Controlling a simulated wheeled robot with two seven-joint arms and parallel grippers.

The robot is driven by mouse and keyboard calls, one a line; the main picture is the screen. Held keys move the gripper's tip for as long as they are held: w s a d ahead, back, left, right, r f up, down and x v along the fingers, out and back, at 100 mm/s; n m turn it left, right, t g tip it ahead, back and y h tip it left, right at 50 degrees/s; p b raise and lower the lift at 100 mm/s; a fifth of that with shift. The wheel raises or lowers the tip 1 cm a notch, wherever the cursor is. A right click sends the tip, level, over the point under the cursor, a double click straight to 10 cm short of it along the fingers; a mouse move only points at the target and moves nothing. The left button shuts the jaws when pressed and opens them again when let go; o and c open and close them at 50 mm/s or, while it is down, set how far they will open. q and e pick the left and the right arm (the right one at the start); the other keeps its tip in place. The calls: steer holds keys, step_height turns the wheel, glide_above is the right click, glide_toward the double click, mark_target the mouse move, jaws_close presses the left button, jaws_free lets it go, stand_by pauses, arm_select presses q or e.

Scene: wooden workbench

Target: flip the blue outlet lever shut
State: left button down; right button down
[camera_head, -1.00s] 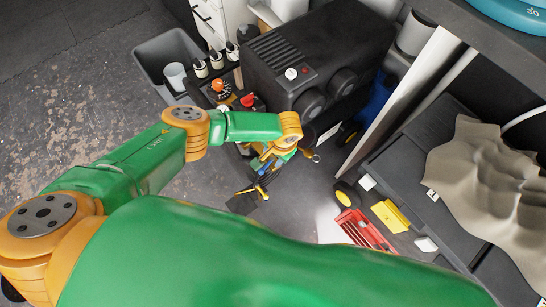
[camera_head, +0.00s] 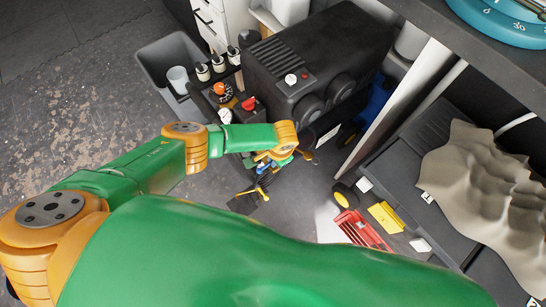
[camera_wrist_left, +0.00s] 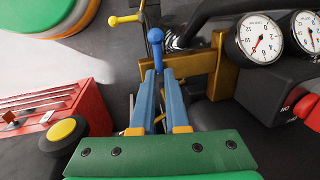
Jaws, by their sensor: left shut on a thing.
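The blue lever (camera_wrist_left: 156,42) shows in the left wrist view as a short blue stem with a round ball end, near the top middle. My left gripper (camera_wrist_left: 161,72) has its two blue fingers close together on the lever's stem, with the ball sticking out beyond the tips. In the head view my left gripper (camera_head: 268,164) is low in front of the black machine, and my wrist partly covers the lever there. A yellow lever (camera_wrist_left: 126,19) with a ball end stands left of the blue one. My right gripper is not in view.
Two round gauges (camera_wrist_left: 260,38) sit close right of the lever, beside a brass-coloured fitting. The black compressor (camera_head: 320,60) stands behind my wrist. A red toolbox (camera_head: 362,230) lies to the right on the floor. Open floor (camera_head: 75,115) is at the left.

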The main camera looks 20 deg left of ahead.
arm_select(q)
steer(key=c, duration=0.9)
jaws_free()
steer(key=r+p, duration=0.1)
steer(key=r, duration=0.1)
steer(key=r+p, duration=0.1)
steer(key=r, duration=0.1)
steer(key=d+r+p, duration=0.1)
steer(key=r, duration=0.2)
steer(key=shift+s, duration=0.4)
